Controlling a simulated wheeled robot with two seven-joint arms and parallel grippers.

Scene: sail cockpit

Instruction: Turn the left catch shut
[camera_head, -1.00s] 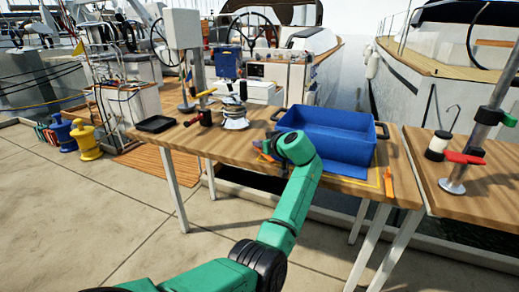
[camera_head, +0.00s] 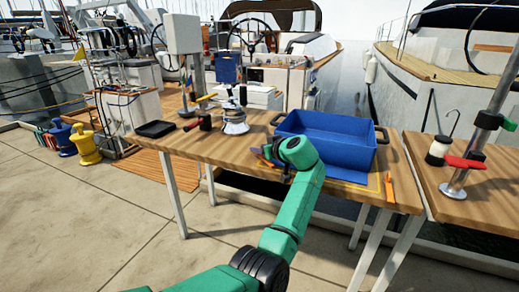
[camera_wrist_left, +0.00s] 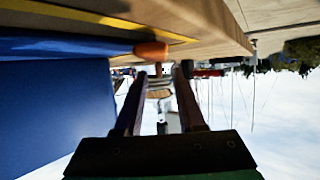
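A blue open bin (camera_head: 345,158) stands on the wooden table, and it also fills the left of the left wrist view (camera_wrist_left: 60,115). My left gripper (camera_head: 268,156) is at the bin's near left corner, low over the table, largely hidden by my own wrist. In the left wrist view its two fingers (camera_wrist_left: 158,78) are apart with nothing held between them. A rounded orange piece (camera_wrist_left: 152,51) shows just beyond the fingertips; it may be the left catch, and I cannot tell its turn. An orange handle-like piece (camera_head: 389,188) is at the table's front right. My right gripper is not in view.
A silver winch (camera_head: 234,122) and a black tray (camera_head: 156,129) are on the table's left part. On the table at right are a silver post (camera_head: 480,140), a red handle (camera_head: 464,162) and a black-and-white spool (camera_head: 438,150). The dock in front is clear.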

